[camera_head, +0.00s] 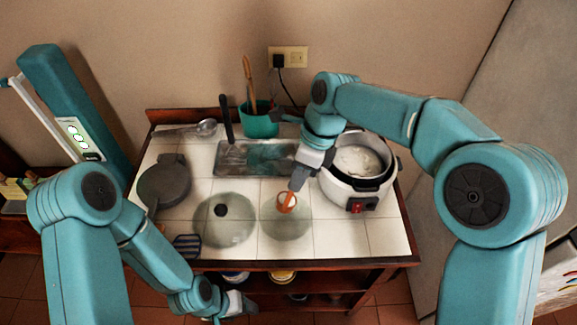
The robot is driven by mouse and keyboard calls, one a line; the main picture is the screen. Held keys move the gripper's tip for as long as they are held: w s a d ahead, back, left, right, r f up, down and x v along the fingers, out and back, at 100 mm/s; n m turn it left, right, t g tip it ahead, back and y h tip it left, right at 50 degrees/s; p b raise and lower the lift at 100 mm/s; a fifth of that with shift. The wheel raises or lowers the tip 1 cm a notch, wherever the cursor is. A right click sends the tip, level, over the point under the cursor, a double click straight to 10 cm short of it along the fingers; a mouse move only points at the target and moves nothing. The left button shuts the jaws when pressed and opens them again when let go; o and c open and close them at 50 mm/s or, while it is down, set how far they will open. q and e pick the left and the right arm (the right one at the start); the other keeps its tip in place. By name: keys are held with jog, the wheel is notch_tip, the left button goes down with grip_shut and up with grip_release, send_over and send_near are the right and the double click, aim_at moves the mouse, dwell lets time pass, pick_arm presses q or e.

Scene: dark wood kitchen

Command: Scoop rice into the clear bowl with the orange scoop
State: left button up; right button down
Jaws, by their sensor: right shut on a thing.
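The orange scoop (287,203) is held in my right gripper (297,181), which is shut on it and points down over the table. The scoop's head is over the clear bowl (286,225), a round see-through shape on the white tiles. I cannot tell whether the scoop touches the bowl or holds rice. The white rice cooker (345,193) stands open to the right of the scoop, with pale rice (358,160) inside.
A glass lid with a black knob (221,211) lies left of the bowl. Bare tiles show at the front right.

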pick_arm(q)
notch_tip(320, 180, down, 24)
jog(key=b, duration=2.3)
jog(key=shift+s+r+b, duration=0.2)
jog(key=shift+s+b, duration=0.05)
jog(key=shift+b, duration=0.05)
pick_arm(e)
jog(key=s+d+f+m+t+y, duration=0.1)
jog(key=s+d+f+t+y, duration=0.3)
jog(key=d+f+y, duration=0.4)
jog(key=shift+f+t+y, duration=0.3)
jog(key=shift+f+y, duration=0.75)
jog(key=shift+y, duration=0.65)
pick_arm(q)
jog(key=shift+r, duration=0.1)
pick_arm(e)
jog(key=shift+s, duration=0.1)
pick_arm(q)
notch_tip(320, 180, up, 24)
jog(key=p, duration=2.3)
jog(key=shift+f+p, duration=0.25)
jog(key=shift+p, duration=0.05)
pick_arm(e)
jog(key=w+a+r+n+g+h, duration=0.1)
jog(key=w+a+r+g+h, duration=0.3)
jog(key=a+r+h, duration=0.7)
jog(key=r+g+h, duration=0.1)
jog(key=h, duration=0.2)
jog(key=shift+w, duration=0.4)
